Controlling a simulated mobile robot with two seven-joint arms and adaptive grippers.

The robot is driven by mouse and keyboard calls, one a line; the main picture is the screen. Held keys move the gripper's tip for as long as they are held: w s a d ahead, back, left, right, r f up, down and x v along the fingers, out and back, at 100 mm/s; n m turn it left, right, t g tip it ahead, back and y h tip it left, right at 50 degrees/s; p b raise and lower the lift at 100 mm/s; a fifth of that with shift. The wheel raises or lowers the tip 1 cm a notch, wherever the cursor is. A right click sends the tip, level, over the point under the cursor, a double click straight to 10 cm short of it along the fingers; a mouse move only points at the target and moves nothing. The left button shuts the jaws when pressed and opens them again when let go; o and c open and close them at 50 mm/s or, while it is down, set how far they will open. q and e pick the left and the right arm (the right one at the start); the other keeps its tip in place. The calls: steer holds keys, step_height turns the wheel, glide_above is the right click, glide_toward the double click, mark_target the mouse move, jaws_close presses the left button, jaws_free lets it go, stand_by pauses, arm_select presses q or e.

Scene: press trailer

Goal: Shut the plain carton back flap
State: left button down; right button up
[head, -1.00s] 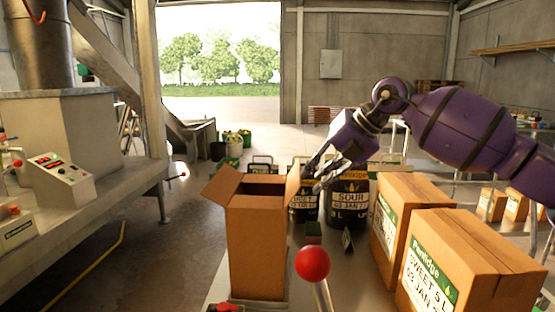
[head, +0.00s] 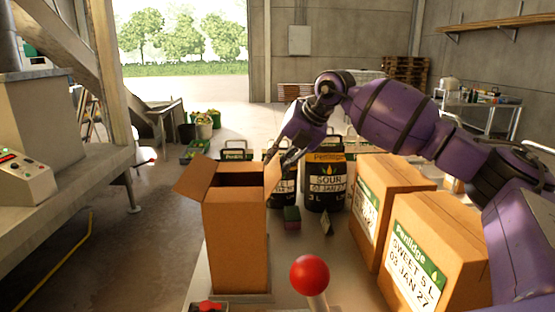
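The plain carton (head: 236,240) stands upright on the bench, with its top open and its inside dark. Its left flap (head: 196,176) sticks outward and its right flap (head: 272,173) stands up. I cannot clearly make out the back flap at the far edge. My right gripper (head: 281,158) reaches down from the right, just behind and beside the right flap. Its fingertips are small and partly lost against the dark jars, so touch and opening cannot be told. My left gripper is not in view.
Dark jars, one labelled SOUR (head: 325,185), stand behind and right of the carton. Two labelled cartons (head: 388,205) (head: 430,255) stand at the right. A red ball knob (head: 310,275) rises in front.

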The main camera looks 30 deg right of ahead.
jaws_close()
stand_by(0.3)
